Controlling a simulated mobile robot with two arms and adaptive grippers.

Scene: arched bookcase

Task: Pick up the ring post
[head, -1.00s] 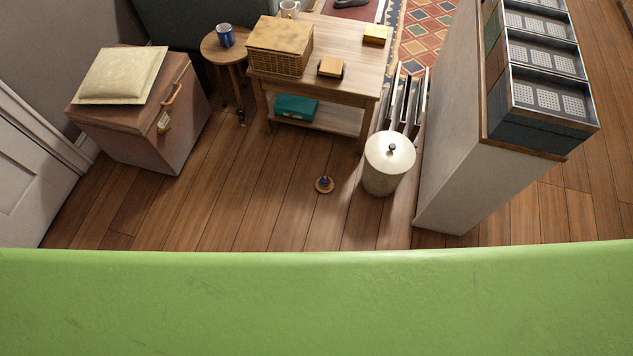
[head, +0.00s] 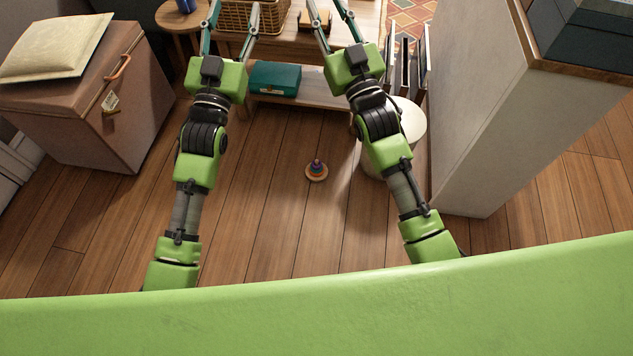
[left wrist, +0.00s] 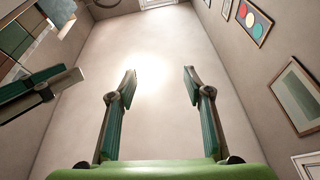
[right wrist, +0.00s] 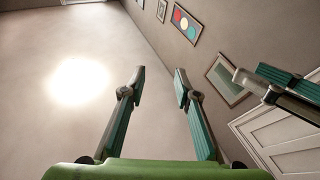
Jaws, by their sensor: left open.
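The ring post (head: 317,170) is a small stack of coloured rings on a round wooden base. It stands upright on the wooden floor in the middle of the head view, between my two arms. My left gripper (head: 233,18) is raised, up and to the left of the ring post in the head view, open and empty. Its open fingers also show in the left wrist view (left wrist: 160,78). My right gripper (head: 329,14) is raised too, open and empty, as the right wrist view (right wrist: 160,74) shows. Neither wrist view shows the ring post.
A white lidded bin (head: 412,128) stands right of the ring post, partly behind my right arm. A low table (head: 325,91) with a teal box (head: 275,79) on its shelf is behind. A brown chest (head: 75,120) is left, a pale bookcase side (head: 480,120) right. Floor around the post is clear.

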